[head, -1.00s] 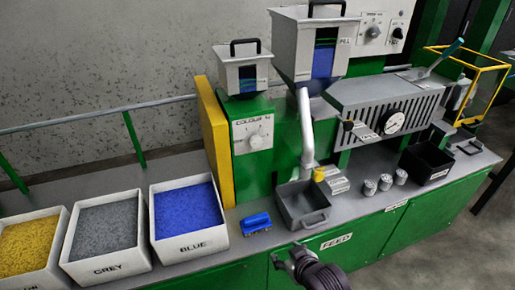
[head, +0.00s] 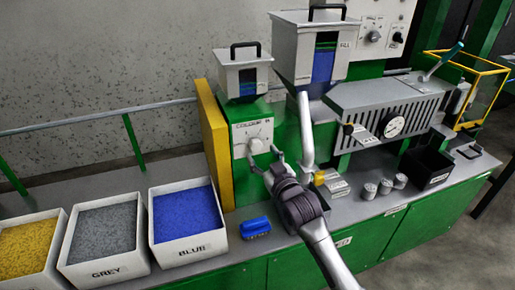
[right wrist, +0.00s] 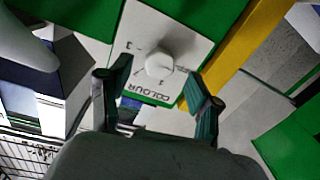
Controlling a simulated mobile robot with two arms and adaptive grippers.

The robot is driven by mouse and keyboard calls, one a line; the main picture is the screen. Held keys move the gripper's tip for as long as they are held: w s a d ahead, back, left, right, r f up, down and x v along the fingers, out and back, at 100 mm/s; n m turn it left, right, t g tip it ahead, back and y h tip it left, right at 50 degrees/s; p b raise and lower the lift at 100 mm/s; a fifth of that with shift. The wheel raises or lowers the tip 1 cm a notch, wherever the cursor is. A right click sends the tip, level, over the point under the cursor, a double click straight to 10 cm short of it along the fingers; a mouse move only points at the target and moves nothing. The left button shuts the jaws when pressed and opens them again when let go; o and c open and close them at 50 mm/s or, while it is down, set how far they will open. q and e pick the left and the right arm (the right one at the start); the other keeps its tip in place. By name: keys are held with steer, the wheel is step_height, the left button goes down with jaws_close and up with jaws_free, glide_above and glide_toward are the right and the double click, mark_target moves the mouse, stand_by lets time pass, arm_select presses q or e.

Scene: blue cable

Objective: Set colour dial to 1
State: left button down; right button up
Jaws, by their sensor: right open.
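The colour dial is a round white knob (head: 256,145) on a white plate (head: 246,131) marked COLOUR, on the front of the green machine. The knob also shows in the right wrist view (right wrist: 160,65), with the plate appearing upside down and small numbers around the knob. My right gripper (head: 264,160) is open just in front of and below the plate. In the right wrist view its two fingers (right wrist: 160,85) stand apart on either side of the plate's lower part, and nothing is between them. It looks apart from the knob. My left gripper is out of view.
Boxes of yellow (head: 28,240), grey (head: 105,226) and blue pellets (head: 184,212) stand at the left. A yellow panel (head: 214,143) rises left of the dial. A pale pipe (head: 306,130) comes down to its right. A blue brush-like object (head: 255,226) lies on the bench.

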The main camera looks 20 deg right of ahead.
mark_target(257, 148)
steer(key=shift+w+a, duration=0.15)
steer(key=shift+w, duration=0.85)
steer(key=shift+w+a, duration=0.1)
steer(key=shift+w, duration=0.9)
steer(key=c, duration=1.1)
